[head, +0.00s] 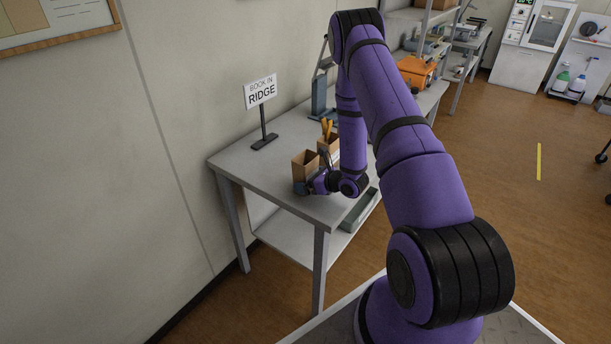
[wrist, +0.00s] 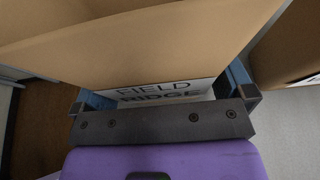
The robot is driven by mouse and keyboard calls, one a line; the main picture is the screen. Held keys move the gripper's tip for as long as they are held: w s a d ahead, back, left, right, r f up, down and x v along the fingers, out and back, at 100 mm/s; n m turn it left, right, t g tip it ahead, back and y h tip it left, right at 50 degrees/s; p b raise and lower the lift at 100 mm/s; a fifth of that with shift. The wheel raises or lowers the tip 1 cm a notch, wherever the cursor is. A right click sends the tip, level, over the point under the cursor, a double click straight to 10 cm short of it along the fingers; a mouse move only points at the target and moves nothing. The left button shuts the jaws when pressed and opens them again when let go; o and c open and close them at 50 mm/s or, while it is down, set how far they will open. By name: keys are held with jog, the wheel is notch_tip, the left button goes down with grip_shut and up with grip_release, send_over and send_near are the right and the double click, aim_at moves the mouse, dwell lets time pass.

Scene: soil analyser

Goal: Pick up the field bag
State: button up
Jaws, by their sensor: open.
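The field bag (head: 305,163) is a brown paper bag standing upright near the front of the grey table. In the wrist view the field bag (wrist: 150,45) fills the upper middle, with a white label reading "FIELD RIDGE" partly hidden by my gripper's dark bar. My gripper (wrist: 168,92) is open, with one blue-tipped finger at each side of the bag. I cannot tell whether either finger touches it. In the head view my gripper (head: 301,187) is low at the bag's near side, partly hidden by my wrist.
A second brown bag (head: 328,143) stands close behind; a brown bag (wrist: 291,45) also shows at the wrist view's right edge. A sign reading "BOOK IN RIDGE" (head: 261,93) stands at the back left. The table's front-left top (head: 262,172) is clear.

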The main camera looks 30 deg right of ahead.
jog(key=shift+w+a+f, duration=0.1)
jog(key=shift+w+f, duration=0.05)
jog(key=shift+w, duration=0.15)
jog(key=shift+c, duration=0.5)
jog(key=c, duration=0.7)
